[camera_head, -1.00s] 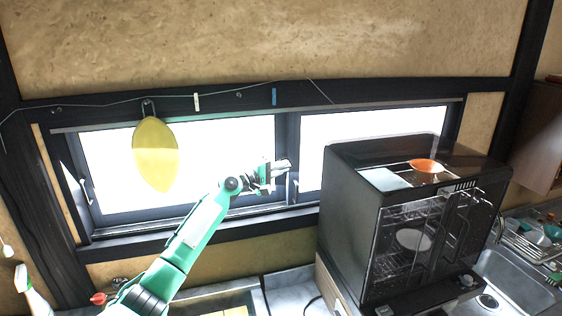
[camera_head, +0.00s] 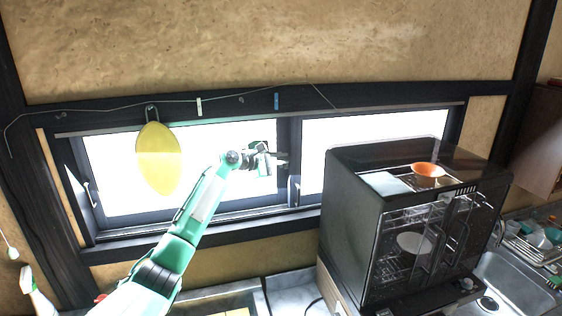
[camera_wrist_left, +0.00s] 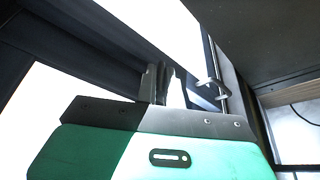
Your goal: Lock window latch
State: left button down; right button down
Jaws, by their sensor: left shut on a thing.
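The black-framed window (camera_head: 288,130) has two bright panes and a dark middle upright. My left gripper (camera_head: 278,160) is at this upright, its fingertips pointing right. In the left wrist view, the gripper's fingers (camera_wrist_left: 166,86) are close together in front of the dark frame and glare. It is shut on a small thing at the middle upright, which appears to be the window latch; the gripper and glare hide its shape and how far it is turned. My right gripper is not in view.
A yellow oval board (camera_head: 158,160) hangs at the left pane. A sink (camera_head: 510,280) is at the right.

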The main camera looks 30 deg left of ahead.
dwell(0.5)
pick_arm(q)
jog(key=c, duration=1.5)
grip_release()
jog(key=shift+s+a, duration=0.15)
jog(key=b+v, duration=0.7)
jog(key=v, duration=0.6)
jog(key=shift+s+a+r, duration=0.1)
jog(key=shift+r, duration=0.05)
